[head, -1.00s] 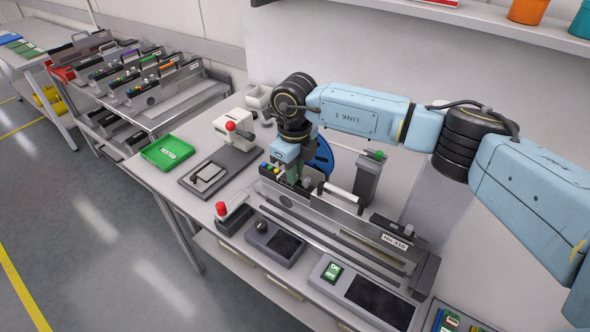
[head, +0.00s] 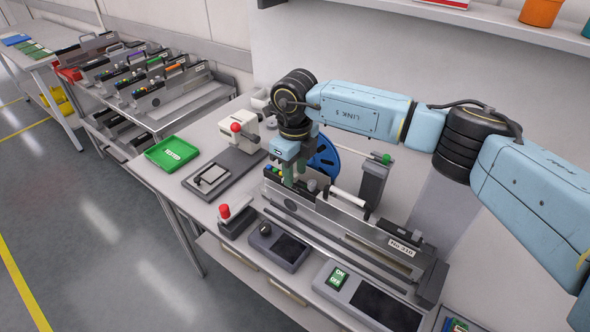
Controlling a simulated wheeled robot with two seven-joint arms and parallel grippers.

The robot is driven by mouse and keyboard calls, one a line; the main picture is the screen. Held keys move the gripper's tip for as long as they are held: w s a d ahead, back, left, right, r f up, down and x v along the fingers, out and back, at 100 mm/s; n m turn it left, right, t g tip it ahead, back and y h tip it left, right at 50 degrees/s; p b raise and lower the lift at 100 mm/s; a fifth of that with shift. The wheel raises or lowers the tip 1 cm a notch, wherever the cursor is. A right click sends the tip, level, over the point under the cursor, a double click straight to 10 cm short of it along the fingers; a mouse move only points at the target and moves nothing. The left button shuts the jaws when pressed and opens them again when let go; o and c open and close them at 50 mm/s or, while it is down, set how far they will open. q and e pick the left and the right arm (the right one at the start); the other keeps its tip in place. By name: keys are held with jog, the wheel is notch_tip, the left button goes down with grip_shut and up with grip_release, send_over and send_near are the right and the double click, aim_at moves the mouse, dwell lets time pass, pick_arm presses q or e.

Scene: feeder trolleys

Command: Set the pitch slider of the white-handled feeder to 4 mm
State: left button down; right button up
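A long grey feeder (head: 345,245) with a white handle (head: 347,197) lies on the workbench, its label plate (head: 401,246) near its right end. Small coloured parts show at its left end, beside my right gripper. My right gripper (head: 291,180) points down at that end, close over or touching it; the finger gap is too small and covered to tell whether it is open or shut. The pitch slider and its scale cannot be made out. My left gripper is not in view.
A green tray marked TESTED (head: 172,153) sits at the bench's left. A red-knobbed lever (head: 236,218) and a dial box (head: 277,246) stand in front of the feeder. A blue reel (head: 325,157) is behind it. A trolley (head: 190,107) holds several other feeders.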

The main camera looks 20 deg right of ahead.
aim_at(295, 175)
notch_tip(295, 175, up, 13)
jog(key=b, duration=0.1)
dwell(0.5)
